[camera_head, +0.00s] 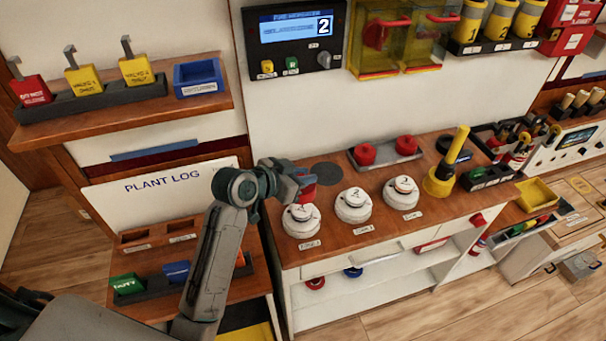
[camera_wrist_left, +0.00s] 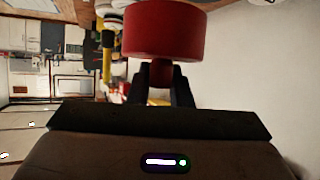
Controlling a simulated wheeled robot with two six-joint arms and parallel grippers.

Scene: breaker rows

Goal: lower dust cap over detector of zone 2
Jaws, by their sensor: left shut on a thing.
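My left gripper (camera_head: 297,176) is shut on a red dust cap (camera_head: 308,194), held just behind and above the leftmost white detector (camera_head: 301,220). In the left wrist view the cap (camera_wrist_left: 165,36) sits between the fingertips (camera_wrist_left: 158,76) as a wide red cylinder. The middle detector (camera_head: 353,206), in the zone 2 place of the row, stands uncovered to the right of the cap. A third detector (camera_head: 400,193) is further right. Their labels are too small to read surely. My right gripper is in neither view.
Two more red caps (camera_head: 365,155) (camera_head: 406,146) sit on a grey tray behind the detectors. A yellow upright tool (camera_head: 440,178) stands right of the row. The panel display (camera_head: 296,27) above shows a 2.

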